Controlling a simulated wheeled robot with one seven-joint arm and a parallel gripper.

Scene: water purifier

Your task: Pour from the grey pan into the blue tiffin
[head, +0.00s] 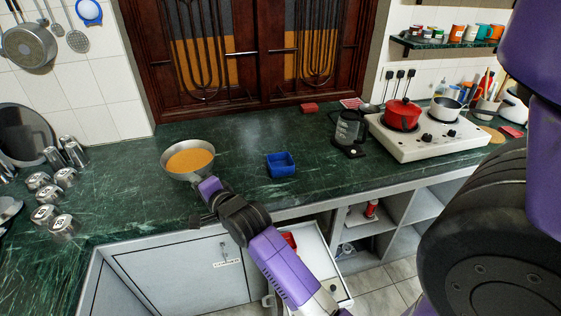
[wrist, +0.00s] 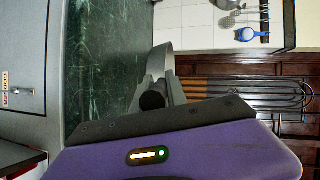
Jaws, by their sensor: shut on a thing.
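The grey pan (head: 174,172) holds an orange liquid and looks about level over the left-middle of the counter. I cannot tell whether its base touches the counter. My gripper (head: 207,187) is shut on the pan at its near right side. In the wrist view, the gripper's fingers (wrist: 157,92) close around a dark round part, probably the handle, and a strip of the pan's grey side (wrist: 163,62) shows beyond. The blue tiffin (head: 282,172) is a small open square box on the counter, right of the pan and apart from it. Its inside looks empty.
The green counter (head: 240,140) is clear between pan and tiffin. A dark glass jug (head: 348,132) and a white stove (head: 420,142) with a red pot (head: 402,115) stand to the right. Several steel cups (head: 64,226) stand at the left. The wooden window (head: 250,60) is behind.

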